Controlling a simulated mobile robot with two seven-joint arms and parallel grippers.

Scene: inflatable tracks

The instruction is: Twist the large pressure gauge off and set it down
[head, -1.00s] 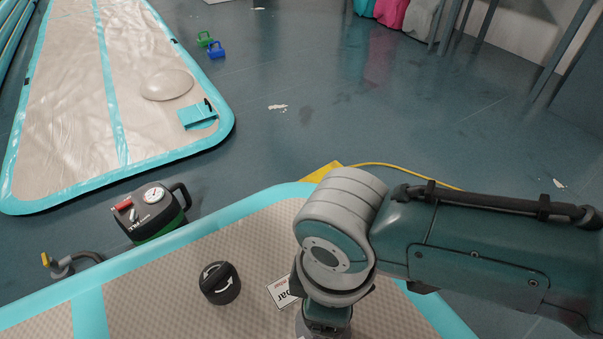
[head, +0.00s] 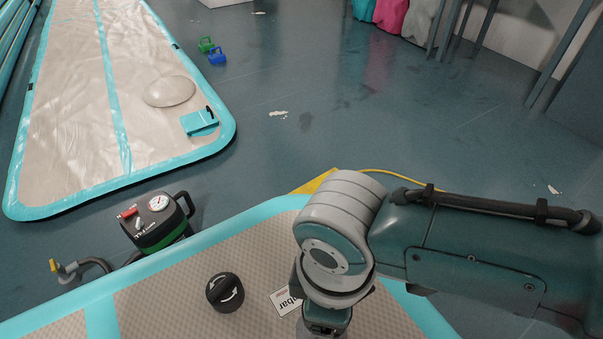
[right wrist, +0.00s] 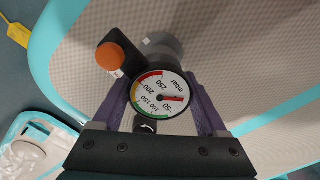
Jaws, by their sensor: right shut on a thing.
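In the right wrist view, the large pressure gauge (right wrist: 160,96) has a round white dial marked mbar with green, yellow and red bands. It sits between the purple fingers of my right gripper (right wrist: 161,90), which is shut on it. A grey cylindrical part (right wrist: 162,46) and a black piece with an orange knob (right wrist: 118,56) show just behind the gauge. I cannot tell whether the gauge is still joined to them. In the head view my right gripper (head: 325,325) is cut by the bottom edge and the gauge is hidden. My left gripper is not in view.
A black cap with white arrows (head: 225,292) and a white label card (head: 285,302) lie on the near grey track (head: 160,300). A pump with a small dial (head: 155,225) stands on the floor beyond its turquoise edge. Another track (head: 70,130) lies farther left.

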